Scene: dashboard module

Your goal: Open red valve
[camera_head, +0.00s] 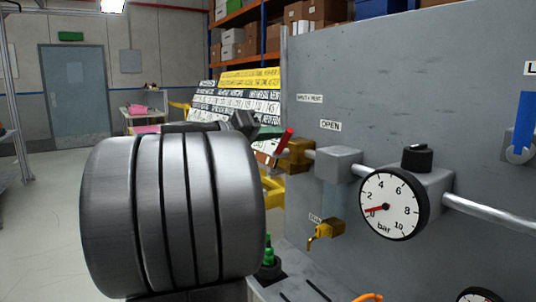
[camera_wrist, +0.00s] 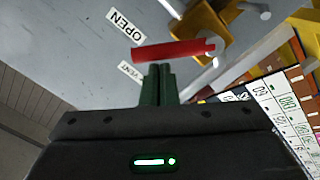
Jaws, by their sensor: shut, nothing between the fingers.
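The red valve handle (camera_head: 285,142) sticks up and out from a brass valve body (camera_head: 299,155) on the pipe at the left edge of the grey panel. In the wrist view the red handle (camera_wrist: 172,50) lies across the picture just beyond my fingertips, with the brass body (camera_wrist: 202,30) at its upper right. My gripper (camera_wrist: 157,68) has its green fingers together, with nothing between them. The tips are very close to the handle's underside in the picture; I cannot tell whether they touch.
The grey panel (camera_head: 420,80) carries an OPEN label (camera_head: 330,125), a pressure gauge (camera_head: 393,204) with its needle near 0, a small brass tap (camera_head: 327,233) and a blue handle (camera_head: 524,120) at right. A lettered board (camera_head: 235,100) stands behind the valve.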

